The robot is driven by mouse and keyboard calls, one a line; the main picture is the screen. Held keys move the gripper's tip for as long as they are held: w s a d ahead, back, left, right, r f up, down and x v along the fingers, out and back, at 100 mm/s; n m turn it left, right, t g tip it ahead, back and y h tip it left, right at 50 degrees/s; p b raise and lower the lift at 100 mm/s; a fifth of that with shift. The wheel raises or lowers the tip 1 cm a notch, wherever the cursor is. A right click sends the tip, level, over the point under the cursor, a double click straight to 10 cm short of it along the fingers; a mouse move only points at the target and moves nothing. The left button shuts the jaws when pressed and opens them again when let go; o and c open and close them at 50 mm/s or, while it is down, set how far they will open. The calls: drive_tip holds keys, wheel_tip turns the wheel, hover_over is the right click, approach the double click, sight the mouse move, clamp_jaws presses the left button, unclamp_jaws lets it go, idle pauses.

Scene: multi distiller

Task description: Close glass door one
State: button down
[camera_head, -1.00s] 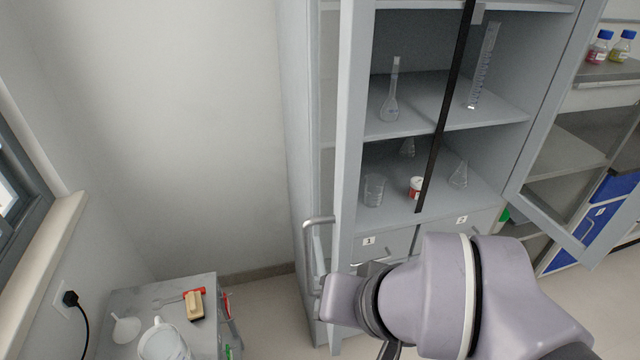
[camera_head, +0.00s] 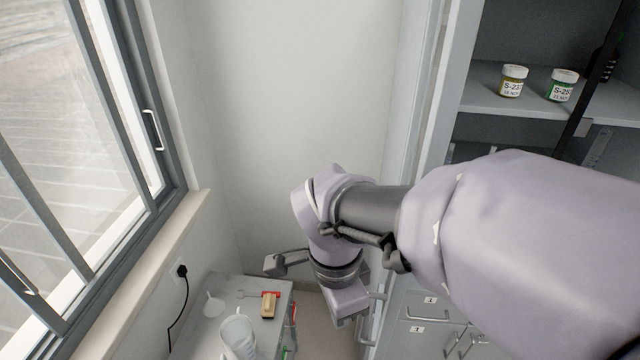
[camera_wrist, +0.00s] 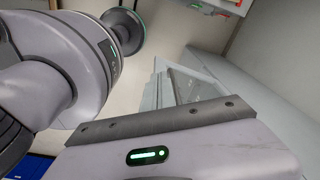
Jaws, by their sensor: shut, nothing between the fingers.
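Glass door one, the cabinet's left door (camera_head: 452,85), stands open in the head view, seen nearly edge-on with a pale grey frame. Its metal handle (camera_head: 371,318) shows low on its left side. My gripper (camera_head: 347,302) is low, left of the door and close to the handle; I cannot tell whether they touch. It is shut and empty, its fingertips hard to make out. In the wrist view the gripper body (camera_wrist: 185,150) with a green light fills the bottom. My arm hides the door's lower middle.
The cabinet shelf (camera_head: 483,98) holds a yellow-labelled jar (camera_head: 513,81) and a green-labelled jar (camera_head: 561,86). Numbered drawers (camera_head: 412,310) are below. A small side table (camera_head: 275,335) with a beaker (camera_head: 237,335) and tools stands left of my gripper, under the window (camera_head: 60,140).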

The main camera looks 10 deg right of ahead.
drive_tip(key=w+a+r+m+g+h+p, duration=0.1)
drive_tip(key=w+r+m+g+h+p, duration=0.2)
drive_tip(key=m+p, duration=0.4)
approach(378, 343)
wheel_tip(378, 343, down, 4)
drive_tip(key=a, duration=0.2)
drive_tip(key=d+p, duration=0.1)
drive_tip(key=d, duration=0.2)
drive_tip(key=shift+s+d+f+t+p, duration=0.15)
drive_tip(key=shift+s+d+t+p, duration=0.05)
drive_tip(key=shift+s+t+p, duration=0.2)
drive_tip(key=shift+d+f+b, duration=0.1)
drive_tip(key=shift+b, duration=0.2)
